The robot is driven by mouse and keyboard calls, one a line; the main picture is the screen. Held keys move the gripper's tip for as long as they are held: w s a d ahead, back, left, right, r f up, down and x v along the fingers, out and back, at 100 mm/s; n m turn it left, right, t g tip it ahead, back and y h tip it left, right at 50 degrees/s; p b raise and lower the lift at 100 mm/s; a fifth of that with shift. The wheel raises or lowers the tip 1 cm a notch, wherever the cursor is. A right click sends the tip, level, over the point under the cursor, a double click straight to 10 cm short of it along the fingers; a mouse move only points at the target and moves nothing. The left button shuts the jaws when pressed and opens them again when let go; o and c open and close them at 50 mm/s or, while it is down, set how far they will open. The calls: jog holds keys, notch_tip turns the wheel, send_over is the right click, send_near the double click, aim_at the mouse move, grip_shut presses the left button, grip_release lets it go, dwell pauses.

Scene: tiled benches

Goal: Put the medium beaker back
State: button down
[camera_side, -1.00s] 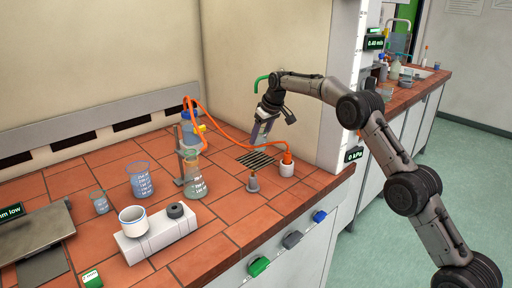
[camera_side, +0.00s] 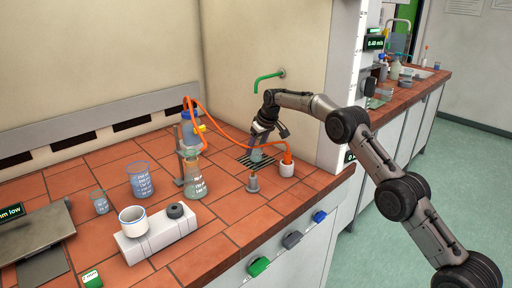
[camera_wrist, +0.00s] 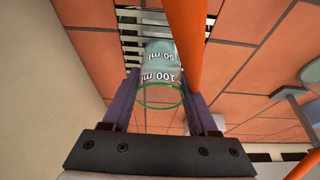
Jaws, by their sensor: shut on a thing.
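My gripper (camera_side: 258,148) is at the drain grille, pointing down, shut on the medium beaker (camera_side: 256,155). In the wrist view, my gripper's fingers (camera_wrist: 160,98) stand either side of the clear beaker (camera_wrist: 161,68), which has a green rim and 100 ml and 50 ml marks. The beaker is low over the slotted grille (camera_side: 245,162); I cannot tell whether its base touches it. The grille (camera_wrist: 130,32) also shows behind the beaker in the wrist view.
An orange hose (camera_side: 228,133) runs close by to a white-and-orange fitting (camera_side: 287,168). A grey stoppered piece (camera_side: 253,184) stands in front of the grille. A flask (camera_side: 195,188), a large beaker (camera_side: 141,184) and a small beaker (camera_side: 100,205) stand left. A green tap (camera_side: 268,77) juts from the wall.

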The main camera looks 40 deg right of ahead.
jog(key=shift+f, duration=0.15)
jog(key=shift+c, duration=0.9)
grip_release()
